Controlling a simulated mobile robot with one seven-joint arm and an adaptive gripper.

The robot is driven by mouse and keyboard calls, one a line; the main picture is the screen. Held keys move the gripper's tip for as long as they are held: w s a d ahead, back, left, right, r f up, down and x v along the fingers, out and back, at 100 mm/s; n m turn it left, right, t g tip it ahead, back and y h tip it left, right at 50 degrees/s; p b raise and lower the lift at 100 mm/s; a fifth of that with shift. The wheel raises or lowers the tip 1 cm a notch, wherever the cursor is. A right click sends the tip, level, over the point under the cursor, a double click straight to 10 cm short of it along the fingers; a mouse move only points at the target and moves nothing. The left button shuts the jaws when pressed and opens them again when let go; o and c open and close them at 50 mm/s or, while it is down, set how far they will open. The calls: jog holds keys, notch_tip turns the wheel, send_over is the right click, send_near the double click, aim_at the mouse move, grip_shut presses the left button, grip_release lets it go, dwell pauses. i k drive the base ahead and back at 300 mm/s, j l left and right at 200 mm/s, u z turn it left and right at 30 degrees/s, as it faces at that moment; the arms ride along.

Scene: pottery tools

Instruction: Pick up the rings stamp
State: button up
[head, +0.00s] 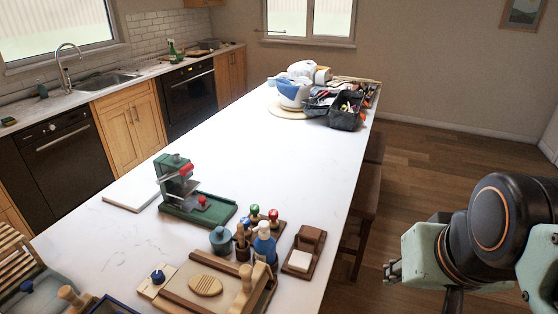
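Several small stamp-like tools with coloured tops stand in a cluster on the near part of the white counter (325,160). One has a green top (254,210) and one a red top (273,215). Any stamped pattern is too small to see, so I cannot tell which is the rings stamp. My gripper (391,271) is at the right, off the counter's right side and apart from the cluster. It is seen small and side-on, and its opening does not show clearly. I see nothing held in it.
A green press (190,195) stands behind the cluster. A blue-topped bottle (264,243), a wooden block holder (304,250) and a wooden frame with a rolling pin (245,288) crowd the near end. A black tool tray (347,112) is far back. The counter's middle is clear. Stools (365,200) line its right side.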

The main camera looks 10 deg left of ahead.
aim_at(245, 221)
jog(key=i+l+u, duration=0.1)
jog(key=i+u, duration=0.15)
jog(key=u, duration=0.15)
jog(key=i+l+u, duration=0.15)
jog(key=u, duration=0.3)
jog(key=i+l+u, duration=0.25)
jog(key=u, duration=0.15)
jog(key=i+l+u, duration=0.2)
jog(key=l+u, duration=0.2)
